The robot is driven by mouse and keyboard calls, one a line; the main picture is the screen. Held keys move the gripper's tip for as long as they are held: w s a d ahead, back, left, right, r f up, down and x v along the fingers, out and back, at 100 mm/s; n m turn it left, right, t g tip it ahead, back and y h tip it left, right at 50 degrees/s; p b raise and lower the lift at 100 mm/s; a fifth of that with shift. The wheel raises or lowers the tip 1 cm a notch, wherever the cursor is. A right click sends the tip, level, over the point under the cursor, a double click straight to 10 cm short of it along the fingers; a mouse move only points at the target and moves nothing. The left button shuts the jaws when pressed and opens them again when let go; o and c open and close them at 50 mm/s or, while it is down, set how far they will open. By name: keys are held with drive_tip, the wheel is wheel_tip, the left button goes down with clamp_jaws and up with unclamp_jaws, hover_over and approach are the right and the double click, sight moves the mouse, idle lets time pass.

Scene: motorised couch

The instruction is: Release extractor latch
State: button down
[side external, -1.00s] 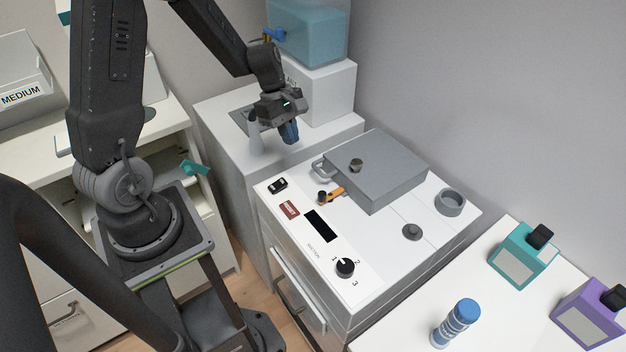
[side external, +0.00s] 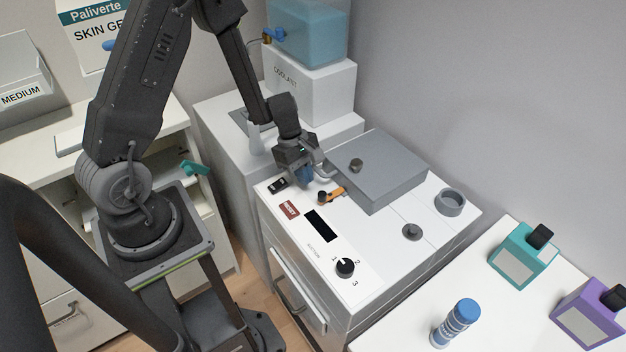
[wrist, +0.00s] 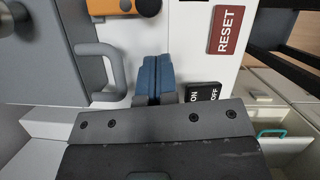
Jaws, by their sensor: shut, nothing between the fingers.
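The orange latch (side external: 336,192) with a black knob (side external: 322,197) lies on the white panel, against the near side of the grey box (side external: 380,172). In the wrist view the orange latch (wrist: 108,6) is cut off by the top edge, its black knob (wrist: 148,7) beside it. My gripper (side external: 305,180) is shut and empty, blue fingertips together, just above the panel behind the latch. In the wrist view my gripper (wrist: 155,72) points toward the knob with a gap between them. The grey box's handle (wrist: 118,65) is close beside the fingers.
The ON/OFF switch (side external: 277,186) is near my fingers, on the opposite side from the handle. The red RESET label (side external: 289,209), a dark display (side external: 321,226) and a rotary dial (side external: 345,267) run along the panel's front. A white block with a blue tank (side external: 308,35) stands behind.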

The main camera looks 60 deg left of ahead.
sight(317, 199)
drive_tip(key=shift+w+d, duration=0.15)
drive_tip(key=shift+d, duration=0.6)
drive_tip(key=shift+w+d, duration=0.1)
drive_tip(key=shift+d, duration=0.6)
drive_tip(key=shift+s+d+r, duration=0.1)
drive_tip(key=shift+s+d, duration=0.6)
drive_tip(key=shift+d, duration=1.1)
drive_tip(key=shift+w, duration=0.1)
idle(1.0)
